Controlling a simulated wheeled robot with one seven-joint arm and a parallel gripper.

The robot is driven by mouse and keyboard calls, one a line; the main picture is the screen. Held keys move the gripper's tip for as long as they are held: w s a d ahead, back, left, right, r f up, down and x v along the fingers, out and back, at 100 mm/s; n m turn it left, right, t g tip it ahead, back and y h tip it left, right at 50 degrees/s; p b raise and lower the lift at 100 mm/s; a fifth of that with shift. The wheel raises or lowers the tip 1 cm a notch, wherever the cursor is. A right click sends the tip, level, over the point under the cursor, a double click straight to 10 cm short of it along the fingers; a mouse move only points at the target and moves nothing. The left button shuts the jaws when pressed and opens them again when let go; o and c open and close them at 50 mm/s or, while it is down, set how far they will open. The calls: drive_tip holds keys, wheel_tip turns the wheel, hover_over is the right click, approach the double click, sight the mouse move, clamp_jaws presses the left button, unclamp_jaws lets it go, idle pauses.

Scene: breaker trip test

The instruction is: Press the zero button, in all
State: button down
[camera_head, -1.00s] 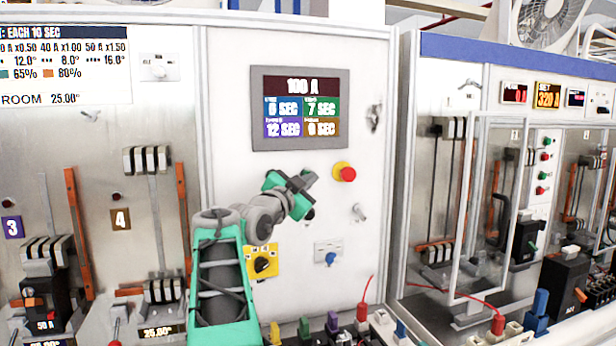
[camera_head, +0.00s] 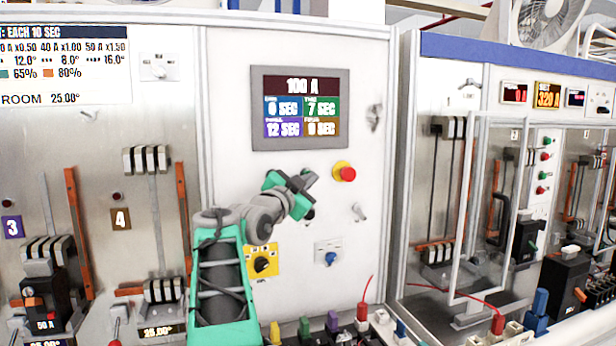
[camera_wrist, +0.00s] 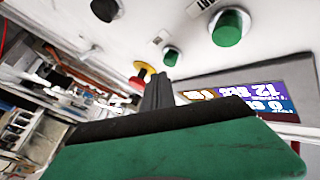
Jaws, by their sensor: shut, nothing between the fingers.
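My gripper (camera_head: 310,177) is shut and empty in front of the white centre panel (camera_head: 340,225), below the display (camera_head: 299,107). Its shut fingers also show in the wrist view (camera_wrist: 158,88), pointing at the panel. The wrist view shows a large green button (camera_wrist: 230,27), a smaller green button (camera_wrist: 171,56) near the fingertips and a black knob (camera_wrist: 105,10). Small labels beside the green buttons are too blurred to read, so I cannot tell which is the zero button. In the head view my gripper and arm hide part of this button area. Contact with a button cannot be seen.
A red mushroom button on a yellow base (camera_head: 345,172) sits just right of my gripper; it also shows in the wrist view (camera_wrist: 141,77). A yellow plate with a black rotary switch (camera_head: 262,263) and a blue knob (camera_head: 331,258) are lower. Coloured terminals line the bottom edge.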

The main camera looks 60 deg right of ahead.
drive_tip(key=shift+d, duration=0.1)
idle(0.4)
drive_tip(key=shift+w+d, duration=0.2)
drive_tip(key=shift+w, duration=0.1)
drive_tip(key=shift+w+d, duration=0.35)
drive_tip(key=shift+w, duration=0.05)
idle(0.7)
drive_tip(key=shift+s+f, duration=0.1)
drive_tip(key=shift+s+a+b, duration=0.6)
drive_tip(key=shift+b, duration=0.4)
